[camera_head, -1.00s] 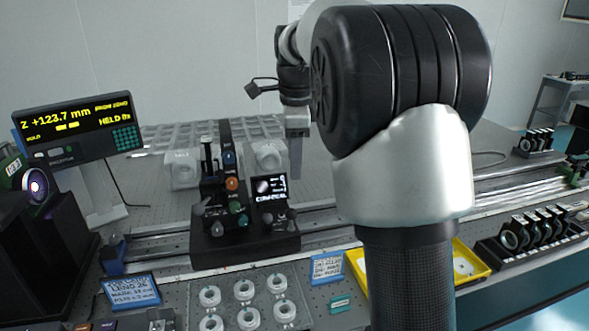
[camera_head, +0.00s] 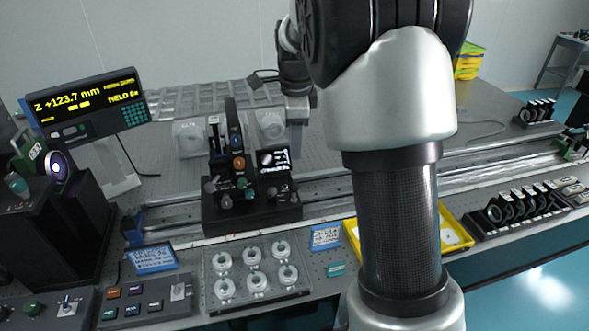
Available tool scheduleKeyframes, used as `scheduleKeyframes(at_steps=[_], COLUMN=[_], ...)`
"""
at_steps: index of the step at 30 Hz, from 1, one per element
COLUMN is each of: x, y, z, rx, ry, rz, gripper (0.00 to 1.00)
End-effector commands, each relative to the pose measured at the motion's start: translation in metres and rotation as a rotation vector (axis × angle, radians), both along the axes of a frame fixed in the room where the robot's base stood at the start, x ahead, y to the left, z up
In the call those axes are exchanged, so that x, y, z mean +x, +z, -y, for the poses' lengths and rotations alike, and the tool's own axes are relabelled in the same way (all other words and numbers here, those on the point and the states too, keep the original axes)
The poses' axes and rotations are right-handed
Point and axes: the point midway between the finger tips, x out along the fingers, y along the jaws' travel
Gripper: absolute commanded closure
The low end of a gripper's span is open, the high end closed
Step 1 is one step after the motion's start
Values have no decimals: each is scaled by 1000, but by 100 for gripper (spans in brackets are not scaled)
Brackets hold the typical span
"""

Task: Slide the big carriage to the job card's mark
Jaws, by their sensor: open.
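The big carriage (camera_head: 262,214) is a wide black block with upright stages and coloured knobs, sitting across the long rail (camera_head: 330,207) left of centre. My gripper (camera_head: 297,122) hangs behind and above the carriage's right end, apart from it as far as I can see; its fingertips are small and partly hidden. It is open, with nothing seen in it. The job card (camera_head: 155,259), blue-framed with handwriting, stands at the front left; its writing is only partly legible. The display (camera_head: 85,103) at the left reads Z +123.7 mm and a HELD line.
A tray of white rings (camera_head: 256,287) lies in front of the carriage, with a second blue card (camera_head: 325,237) beside it. A yellow tray (camera_head: 452,240) is partly behind my arm. Black holders (camera_head: 520,210) stand at right. A dark lens unit (camera_head: 60,215) stands left.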

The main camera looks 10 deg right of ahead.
Motion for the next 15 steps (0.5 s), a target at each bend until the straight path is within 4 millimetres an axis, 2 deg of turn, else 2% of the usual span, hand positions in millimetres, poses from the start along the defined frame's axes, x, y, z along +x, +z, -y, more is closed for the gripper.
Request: scheduleKeyframes(at_steps=[5,15], x=[4,18], y=[-29,-102], z=[2,5], rx=[0,-1], ry=[-1,-2], rz=[-3,-4], gripper=[56,56])
